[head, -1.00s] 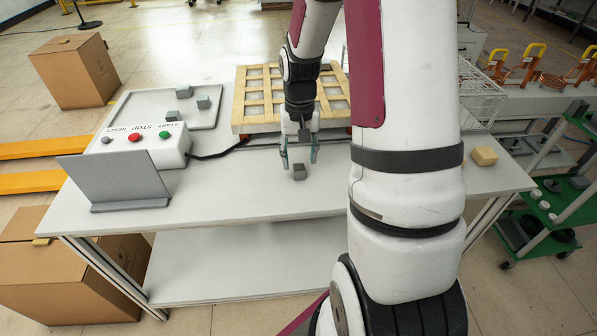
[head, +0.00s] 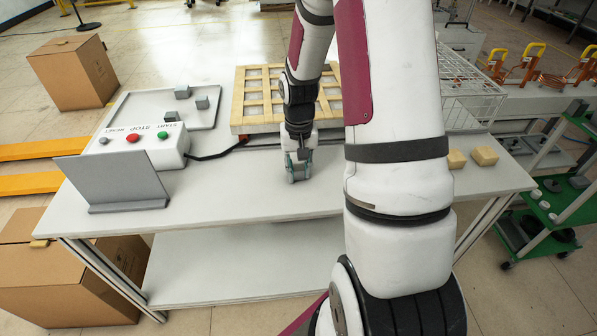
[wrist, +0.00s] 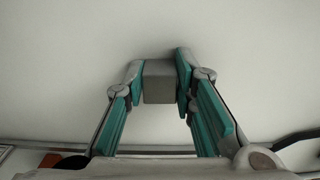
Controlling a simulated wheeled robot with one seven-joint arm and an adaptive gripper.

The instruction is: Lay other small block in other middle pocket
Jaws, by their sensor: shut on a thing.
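My gripper (head: 298,175) is low at the white table top, in front of the wooden grid tray (head: 240,110). In the wrist view my gripper (wrist: 160,82) is shut on a small grey block (wrist: 160,84), with one teal-padded finger on each side. The block is mostly hidden by the fingers in the head view. It is at or close to the table surface; I cannot tell if it touches. The tray has several square pockets, partly covered by my arm.
A control box (head: 150,147) with red and green buttons and a grey angled panel (head: 112,180) stand left. A black cable runs from the box towards the tray. Two tan blocks (head: 485,156) and a wire rack (head: 468,85) are right. The table front is clear.

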